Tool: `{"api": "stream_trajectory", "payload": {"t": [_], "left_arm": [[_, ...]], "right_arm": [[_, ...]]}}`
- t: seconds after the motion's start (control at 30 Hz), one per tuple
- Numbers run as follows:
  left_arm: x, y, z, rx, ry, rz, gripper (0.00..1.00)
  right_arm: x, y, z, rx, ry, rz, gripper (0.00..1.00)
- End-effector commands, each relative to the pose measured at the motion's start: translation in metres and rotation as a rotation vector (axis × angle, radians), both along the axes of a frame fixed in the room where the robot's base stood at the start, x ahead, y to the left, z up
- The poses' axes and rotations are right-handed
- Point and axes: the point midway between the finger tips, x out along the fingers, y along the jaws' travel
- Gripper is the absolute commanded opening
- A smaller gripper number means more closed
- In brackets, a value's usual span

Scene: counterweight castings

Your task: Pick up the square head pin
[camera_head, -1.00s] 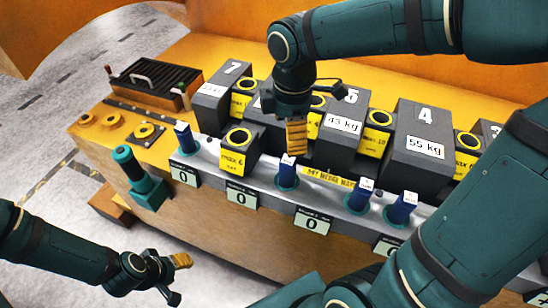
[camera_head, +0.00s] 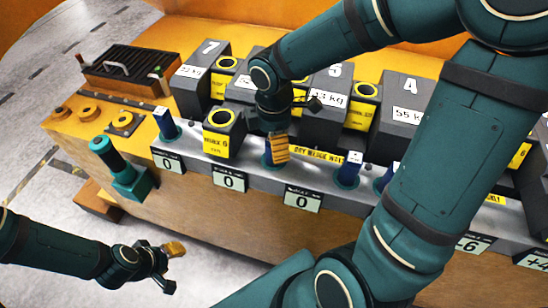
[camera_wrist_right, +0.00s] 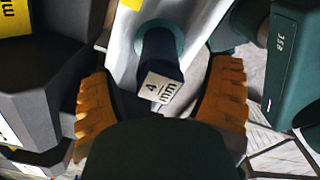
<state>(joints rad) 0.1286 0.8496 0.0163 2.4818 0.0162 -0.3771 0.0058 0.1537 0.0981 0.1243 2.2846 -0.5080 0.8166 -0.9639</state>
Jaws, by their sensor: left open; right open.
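In the right wrist view, a dark blue square head pin (camera_wrist_right: 160,62) labelled "4 mm" stands in a round teal collar on the metal rail, between my right fingers. No grip on it shows. In the head view, my right gripper (camera_head: 278,149) points down at the rail and partly hides a blue pin (camera_head: 267,158). Similar blue pins stand along the rail, one at its left end (camera_head: 166,122) and another right of the gripper (camera_head: 349,168). My left gripper (camera_head: 172,266) is open and empty, low at the left, away from the rail.
Dark numbered weight blocks (camera_head: 402,112) stand behind the rail (camera_head: 318,176). A small block with a yellow ring (camera_head: 223,131) stands close left of my right gripper. A teal handle (camera_head: 115,163) and a black grate (camera_head: 128,66) are at the left. Readout plates line the front.

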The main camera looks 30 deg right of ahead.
Motion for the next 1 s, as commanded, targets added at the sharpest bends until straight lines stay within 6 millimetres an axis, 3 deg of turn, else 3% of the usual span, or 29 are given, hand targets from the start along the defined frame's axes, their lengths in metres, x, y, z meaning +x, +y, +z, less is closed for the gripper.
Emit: {"api": "stream_trajectory", "payload": {"t": [0.2, 0.47, 0.57, 0.7, 1.0], "left_arm": [[-0.001, 0.000, -0.007, 0.001, 0.002, -0.001, 0.47], [-0.001, 0.000, -0.007, 0.000, 0.002, -0.002, 0.47], [-0.001, 0.000, -0.007, 0.000, 0.002, -0.002, 0.47], [-0.001, 0.000, -0.007, 0.000, 0.002, -0.002, 0.47], [-0.001, 0.000, -0.006, 0.000, 0.002, -0.002, 0.47]], "right_arm": [[0.000, -0.001, -0.026, 0.001, 0.002, -0.001, 0.79], [0.000, -0.001, -0.027, 0.001, -0.001, -0.001, 0.79], [0.000, -0.001, -0.027, 0.001, -0.001, -0.001, 0.52], [0.000, -0.001, -0.027, 0.001, -0.001, -0.001, 0.03], [0.000, -0.001, -0.025, 0.000, -0.003, -0.001, 0.00]]}}
